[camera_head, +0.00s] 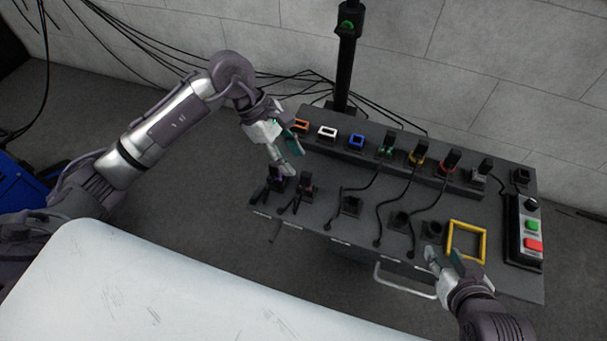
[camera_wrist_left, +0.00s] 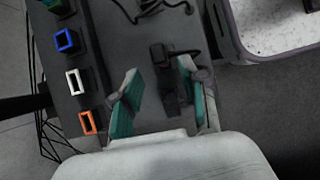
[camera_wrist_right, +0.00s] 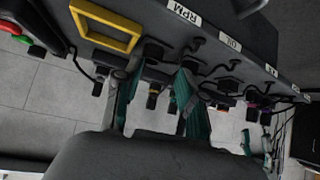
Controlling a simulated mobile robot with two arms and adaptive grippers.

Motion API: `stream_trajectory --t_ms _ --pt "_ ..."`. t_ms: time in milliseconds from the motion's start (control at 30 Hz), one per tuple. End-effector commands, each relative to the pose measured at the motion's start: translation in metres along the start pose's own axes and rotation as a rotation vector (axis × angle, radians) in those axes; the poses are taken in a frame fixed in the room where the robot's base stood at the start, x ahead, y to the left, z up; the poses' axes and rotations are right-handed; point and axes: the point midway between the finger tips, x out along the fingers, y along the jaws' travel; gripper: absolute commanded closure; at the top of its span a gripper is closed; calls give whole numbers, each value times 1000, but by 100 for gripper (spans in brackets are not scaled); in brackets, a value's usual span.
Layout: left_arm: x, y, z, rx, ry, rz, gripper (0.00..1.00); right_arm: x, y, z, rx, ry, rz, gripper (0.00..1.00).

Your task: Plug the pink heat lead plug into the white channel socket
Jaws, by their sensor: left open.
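The pink-marked plug (camera_head: 306,190) stands in a holder at the left front of the dark bench, beside a purple-marked plug (camera_head: 277,182). The white channel socket (camera_head: 327,132) is empty on the back ledge; it also shows in the left wrist view (camera_wrist_left: 73,83). My left gripper (camera_head: 285,150) is open and empty, above and behind these two plugs. In the left wrist view a black plug (camera_wrist_left: 162,58) lies between and beyond its fingers; its colour mark is hidden. My right gripper (camera_head: 446,262) is open and empty near the bench's front right.
Empty orange (camera_head: 300,126) and blue (camera_head: 356,141) sockets flank the white one. Several plugged leads are to their right, with cables across the bench. A yellow frame (camera_head: 467,241) and a button box (camera_head: 526,230) stand at right. A black post (camera_head: 346,60) rises behind.

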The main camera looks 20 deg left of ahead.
Motion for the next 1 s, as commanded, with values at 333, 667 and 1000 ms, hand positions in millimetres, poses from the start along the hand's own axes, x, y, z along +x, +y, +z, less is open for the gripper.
stream_trajectory --t_ms 333,667,1000 --pt "23 0 0 0 -2 -1 56 5 -6 -40 -2 220 -13 60" --pt "36 0 0 0 -2 1 56 -1 -12 -80 -3 438 -26 60" --pt "48 0 0 0 -1 1 56 -17 -17 -117 0 668 -41 60"
